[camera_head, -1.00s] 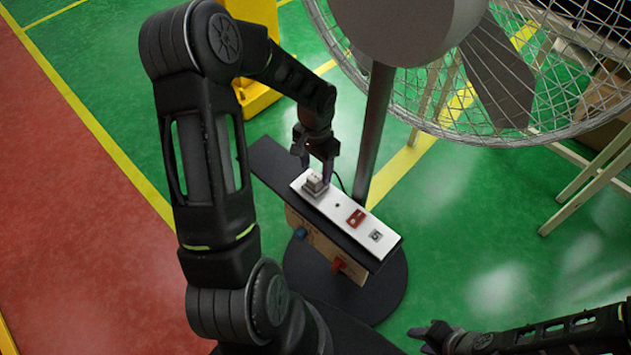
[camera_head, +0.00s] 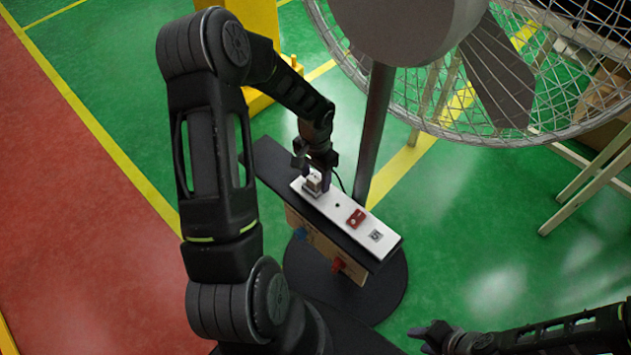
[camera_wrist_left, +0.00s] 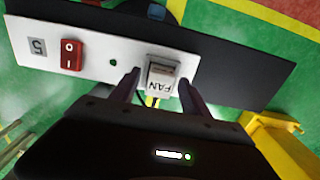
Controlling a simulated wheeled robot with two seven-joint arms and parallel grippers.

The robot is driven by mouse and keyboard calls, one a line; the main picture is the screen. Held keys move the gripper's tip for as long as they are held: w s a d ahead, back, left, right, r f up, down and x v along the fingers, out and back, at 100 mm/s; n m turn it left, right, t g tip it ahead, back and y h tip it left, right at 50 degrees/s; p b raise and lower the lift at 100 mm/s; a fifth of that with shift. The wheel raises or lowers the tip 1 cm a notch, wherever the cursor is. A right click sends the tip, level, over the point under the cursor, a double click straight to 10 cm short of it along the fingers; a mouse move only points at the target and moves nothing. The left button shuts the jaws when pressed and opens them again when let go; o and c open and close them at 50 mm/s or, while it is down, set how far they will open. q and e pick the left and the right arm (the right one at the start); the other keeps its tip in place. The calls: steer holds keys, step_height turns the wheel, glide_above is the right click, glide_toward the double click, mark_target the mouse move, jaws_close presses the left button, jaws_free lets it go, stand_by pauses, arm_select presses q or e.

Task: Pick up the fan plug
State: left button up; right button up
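The fan plug (camera_head: 315,182) is a small light-grey block seated at the left end of the white panel (camera_head: 344,222). In the left wrist view the plug (camera_wrist_left: 161,78) shows the word FAN. My left gripper (camera_head: 322,176) is at the plug, with its fingers (camera_wrist_left: 159,90) open on either side of it. In the left wrist view a gap shows between the plug and at least the left finger. My right gripper (camera_head: 432,336) is low at the right, away from the panel; its finger gap is unclear.
A red switch (camera_head: 356,218) and a label with 5 (camera_head: 376,236) sit on the panel. A dark board (camera_head: 270,165) carries the panel above a round black base (camera_head: 375,295). The fan's pole (camera_head: 374,130) and wire cage (camera_head: 440,125) stand close behind.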

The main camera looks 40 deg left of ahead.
mark_target(316, 177)
arm_select(q)
jaws_close()
stand_by(0.3)
steer(key=shift+r, duration=0.1)
step_height(316, 177, up, 10)
steer(key=shift+f, duration=0.1)
stand_by(0.6)
stand_by(0.4)
